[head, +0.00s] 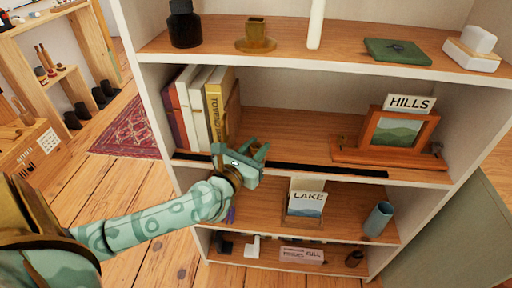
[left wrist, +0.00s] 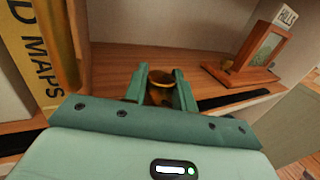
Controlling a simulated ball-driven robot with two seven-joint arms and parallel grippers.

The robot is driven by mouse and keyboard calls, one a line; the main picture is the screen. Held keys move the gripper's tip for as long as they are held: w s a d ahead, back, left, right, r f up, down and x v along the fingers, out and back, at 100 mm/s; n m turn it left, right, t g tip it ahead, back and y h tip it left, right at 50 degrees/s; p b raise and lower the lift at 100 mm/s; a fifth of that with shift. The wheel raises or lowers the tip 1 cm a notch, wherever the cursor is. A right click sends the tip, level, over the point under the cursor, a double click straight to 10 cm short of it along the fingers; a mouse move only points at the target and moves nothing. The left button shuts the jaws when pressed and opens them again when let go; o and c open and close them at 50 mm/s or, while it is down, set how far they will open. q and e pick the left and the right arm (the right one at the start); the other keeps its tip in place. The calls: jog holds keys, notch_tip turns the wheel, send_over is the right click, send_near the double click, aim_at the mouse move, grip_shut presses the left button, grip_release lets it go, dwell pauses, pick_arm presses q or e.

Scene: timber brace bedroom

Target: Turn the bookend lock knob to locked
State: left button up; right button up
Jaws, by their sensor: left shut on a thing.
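My left gripper (head: 256,154) is at the front edge of the middle shelf, just right of the row of books (head: 205,105). In the left wrist view its two green fingers (left wrist: 160,88) are closed around a round brass knob (left wrist: 160,92), which appears to be the bookend lock knob. The fingers partly hide the knob, and I cannot read any lock mark on it. A wooden bookend (head: 233,108) stands against the right end of the books, beside the yellow book. My right gripper is not in view.
A black rail (head: 320,170) runs along the shelf front. A wooden frame with a HILLS card (head: 397,128) stands at the shelf's right. Below are a LAKE card (head: 307,203) and a blue-grey cup (head: 378,219). The shelf middle is clear.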

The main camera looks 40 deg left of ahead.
pick_arm(q)
jog(key=o, duration=1)
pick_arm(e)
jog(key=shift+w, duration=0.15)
pick_arm(q)
jog(key=s, duration=0.5)
jog(key=s+d+p, duration=0.1)
jog(key=s, duration=0.5)
jog(key=s+d+p, duration=0.1)
jog(key=s, duration=0.4)
jog(key=shift+s, duration=0.15)
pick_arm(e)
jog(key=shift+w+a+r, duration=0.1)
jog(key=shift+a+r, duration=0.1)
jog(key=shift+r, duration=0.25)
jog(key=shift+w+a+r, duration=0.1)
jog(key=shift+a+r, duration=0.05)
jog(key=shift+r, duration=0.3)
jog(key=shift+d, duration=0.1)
